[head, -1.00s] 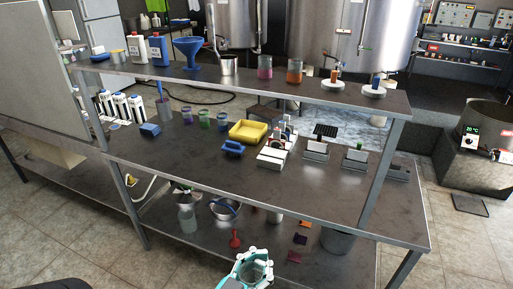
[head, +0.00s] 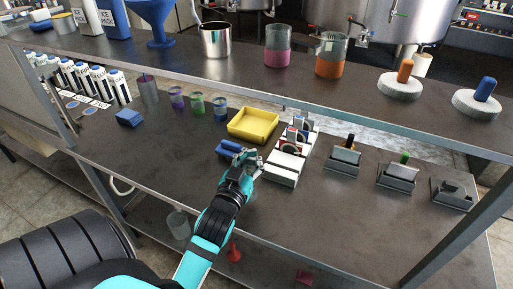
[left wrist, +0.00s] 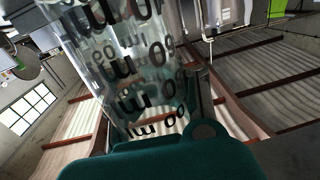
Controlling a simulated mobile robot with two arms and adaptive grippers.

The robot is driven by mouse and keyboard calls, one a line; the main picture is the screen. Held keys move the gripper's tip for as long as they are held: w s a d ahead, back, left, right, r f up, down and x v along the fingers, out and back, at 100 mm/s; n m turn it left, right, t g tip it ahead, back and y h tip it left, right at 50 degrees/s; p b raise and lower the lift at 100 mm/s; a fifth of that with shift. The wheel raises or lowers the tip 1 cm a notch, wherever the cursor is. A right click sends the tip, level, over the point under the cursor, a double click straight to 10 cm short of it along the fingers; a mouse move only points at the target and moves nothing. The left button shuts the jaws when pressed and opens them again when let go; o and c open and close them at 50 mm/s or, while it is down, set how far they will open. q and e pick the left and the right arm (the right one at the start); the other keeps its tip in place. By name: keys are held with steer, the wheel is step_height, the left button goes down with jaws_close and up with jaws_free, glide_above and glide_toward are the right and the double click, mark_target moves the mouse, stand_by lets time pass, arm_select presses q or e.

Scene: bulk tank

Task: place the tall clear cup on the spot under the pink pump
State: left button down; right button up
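My left gripper (head: 243,162) is over the front of the middle shelf, beside a blue object and a white device. In the left wrist view a tall clear cup (left wrist: 125,75) with dark printed marks fills the space just past my teal gripper body, and the gripper appears shut on it. In the head view the cup is mostly hidden by the hand. White and blue dispensers (head: 83,80) stand in a row at the left, with small round spots (head: 73,105) before them. I cannot tell which pump is pink. My right gripper is not in view.
A yellow tray (head: 253,136), small coloured cups (head: 198,104) and a blue block (head: 129,118) stand on the middle shelf (head: 150,165). The upper shelf (head: 330,90) holds a steel pot and pink and orange beakers. A post (head: 470,225) stands right. Shelf front left is clear.

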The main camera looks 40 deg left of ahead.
arm_select(q)
steer(key=w+a+f, duration=0.4)
steer(key=w+a, duration=0.3)
steer(key=w, duration=0.2)
steer(key=shift+w+f+p, duration=0.35)
steer(key=shift+w+p, duration=0.05)
steer(key=shift+p, duration=0.05)
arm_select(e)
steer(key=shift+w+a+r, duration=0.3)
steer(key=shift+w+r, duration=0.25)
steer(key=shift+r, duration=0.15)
arm_select(q)
steer(key=shift+f, duration=0.2)
steer(key=c, duration=1.1)
jaws_free()
steer(key=shift+d+r, duration=0.1)
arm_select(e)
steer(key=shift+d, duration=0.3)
